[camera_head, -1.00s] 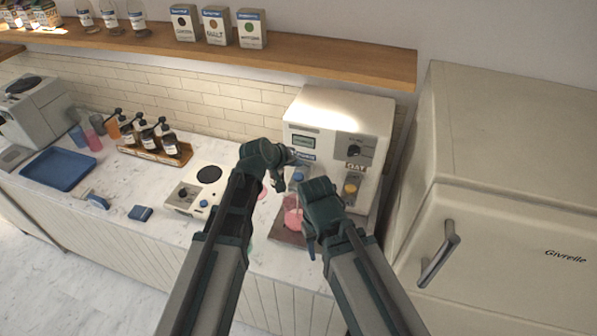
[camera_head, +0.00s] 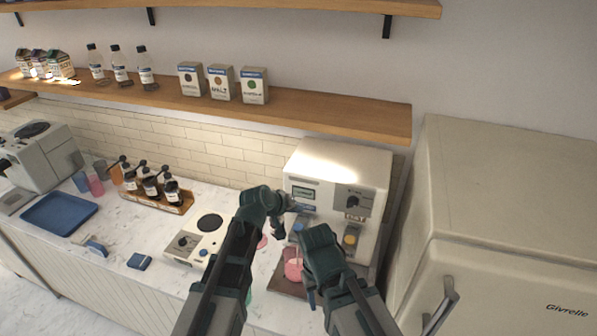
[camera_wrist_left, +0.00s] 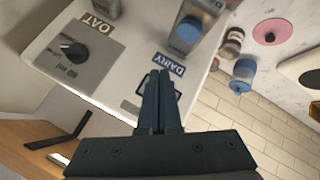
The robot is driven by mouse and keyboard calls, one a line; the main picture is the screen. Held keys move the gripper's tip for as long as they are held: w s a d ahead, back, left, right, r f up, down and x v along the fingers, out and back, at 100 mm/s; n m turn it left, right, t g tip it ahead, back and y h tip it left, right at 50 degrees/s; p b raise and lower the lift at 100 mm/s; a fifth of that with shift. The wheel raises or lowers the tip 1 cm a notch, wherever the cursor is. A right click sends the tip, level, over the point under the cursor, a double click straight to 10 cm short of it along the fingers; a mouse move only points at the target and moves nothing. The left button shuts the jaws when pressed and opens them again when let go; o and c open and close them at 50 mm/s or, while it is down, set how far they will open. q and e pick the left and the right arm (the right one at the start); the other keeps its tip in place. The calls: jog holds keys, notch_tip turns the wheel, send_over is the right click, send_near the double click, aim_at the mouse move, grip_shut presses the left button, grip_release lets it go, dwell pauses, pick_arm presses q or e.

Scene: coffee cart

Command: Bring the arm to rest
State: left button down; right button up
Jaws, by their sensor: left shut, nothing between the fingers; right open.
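In the head view my left gripper (camera_head: 284,220) is in front of the left half of the white milk dispenser (camera_head: 338,165). In the left wrist view its fingers (camera_wrist_left: 160,100) are closed together with nothing between them, near the DAIRY label (camera_wrist_left: 170,63). My right gripper (camera_head: 308,290) is lower, beside a pink cup (camera_head: 293,265) on the dispenser's tray (camera_head: 287,284). The right fingertips are partly hidden by the hand, and I cannot tell whether they touch the cup.
A wooden shelf (camera_head: 300,118) with cartons and bottles runs above the counter. A large fridge (camera_head: 510,210) stands at the right. A hot plate (camera_head: 192,241), a bottle rack (camera_head: 180,207) and a blue tray (camera_head: 60,213) are to the left.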

notch_tip(320, 180, down, 18)
jog(key=b, duration=1.7)
jog(key=shift+r+b, duration=0.1)
jog(key=shift+b, duration=0.3)
pick_arm(q)
jog(key=s+a+f+m+g+y, duration=0.2)
jog(key=s+f+g+y, duration=0.1)
jog(key=s+f, duration=0.9)
jog(key=s+a+f+m+g+y, duration=0.3)
jog(key=s+f+g, duration=0.1)
jog(key=s+f, duration=0.8)
jog(key=shift+s+a+m+g+y, duration=0.3)
jog(key=shift+s+g+y, duration=0.1)
jog(key=shift+s, duration=0.45)
